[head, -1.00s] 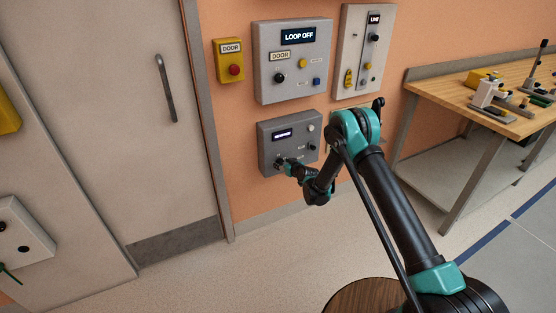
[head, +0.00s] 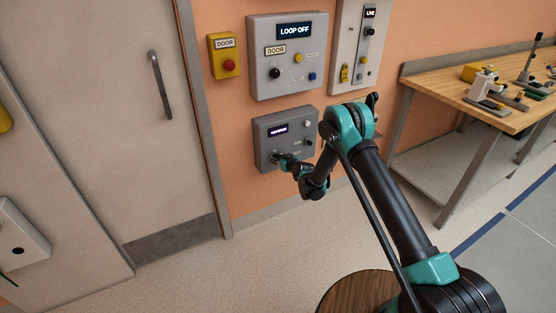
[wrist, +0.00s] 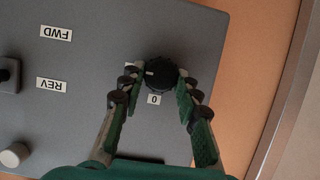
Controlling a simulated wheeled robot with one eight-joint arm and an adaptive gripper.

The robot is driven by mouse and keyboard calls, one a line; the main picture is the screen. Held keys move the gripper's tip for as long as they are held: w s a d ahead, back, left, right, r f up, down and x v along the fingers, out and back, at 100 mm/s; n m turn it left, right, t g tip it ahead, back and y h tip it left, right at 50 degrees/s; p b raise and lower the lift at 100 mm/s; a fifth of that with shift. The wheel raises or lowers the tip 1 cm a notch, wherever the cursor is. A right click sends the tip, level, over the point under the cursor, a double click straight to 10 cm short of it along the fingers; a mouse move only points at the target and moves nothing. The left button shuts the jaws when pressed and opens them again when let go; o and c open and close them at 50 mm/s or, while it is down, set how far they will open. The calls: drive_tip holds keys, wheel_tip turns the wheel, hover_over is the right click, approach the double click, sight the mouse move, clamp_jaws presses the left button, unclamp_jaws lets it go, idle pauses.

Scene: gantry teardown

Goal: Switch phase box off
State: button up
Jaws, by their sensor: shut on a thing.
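In the wrist view the box face (wrist: 90,110) appears turned, with labels FWD, REV and 0. A black rotary knob (wrist: 160,75) with a pale pointer mark sits above the 0 label. My gripper (wrist: 160,82) is shut on this knob, one finger on each side. In the head view my gripper (head: 279,161) is at the box's lower left, and the knob is hidden behind it. I cannot tell which box is the phase box.
Above hangs a grey box (head: 262,65) reading LOOP OFF, beside a yellow DOOR box (head: 216,57) with a red button. A tall panel (head: 345,50) reading LIVE is at its right. A workbench (head: 440,85) stands right. A grey door (head: 110,120) is at left.

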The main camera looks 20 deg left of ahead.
drive_tip(key=shift+s, duration=0.1)
drive_tip(key=shift+s+a+f+n+t+h, duration=0.15)
drive_tip(key=shift+n+t+h, duration=0.25)
drive_tip(key=shift+n+t, duration=1.15)
drive_tip(key=shift+s+a+f+n+t+h, duration=0.15)
drive_tip(key=shift+n+t+h, duration=0.4)
drive_tip(key=shift+n, duration=1.85)
drive_tip(key=shift+s+f+n+t+h, duration=0.15)
drive_tip(key=shift+n+t+h, duration=0.1)
drive_tip(key=shift+n+t, duration=1.35)
drive_tip(key=shift+w+n+g, duration=0.1)
drive_tip(key=shift+n+g, duration=0.2)
drive_tip(key=shift+n, duration=0.25)
drive_tip(key=o, duration=1.2)
drive_tip(key=shift+c, duration=0.2)
